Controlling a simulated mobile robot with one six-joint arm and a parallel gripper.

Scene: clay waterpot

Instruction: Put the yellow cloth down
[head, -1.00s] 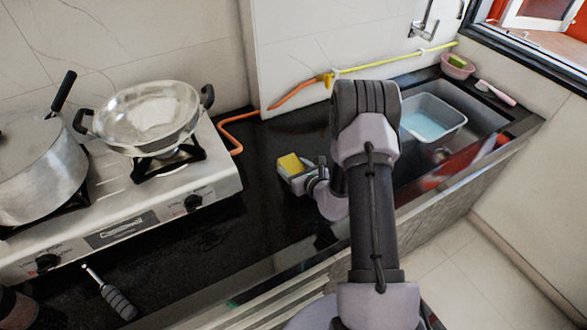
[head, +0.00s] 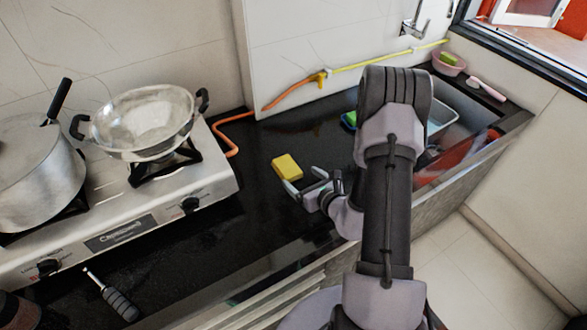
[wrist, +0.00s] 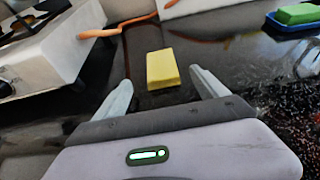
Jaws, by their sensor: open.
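The yellow cloth (head: 287,167) is a small yellow block lying on the black countertop, to the right of the stove. It also shows in the wrist view (wrist: 162,69), just beyond and between the fingertips. My gripper (head: 303,190) is open and empty, with its fingers pointing at the cloth from the near right side. In the wrist view my gripper (wrist: 160,88) has its two fingers wide apart, and the cloth appears clear of both.
A stove (head: 120,213) with a pot (head: 38,170) and a steel pan (head: 143,122) stands at left. An orange hose (head: 233,122) runs behind. A green sponge in a blue dish (wrist: 297,17) lies at right. A black-handled tool (head: 119,302) lies in front of the stove. Counter around the cloth is clear.

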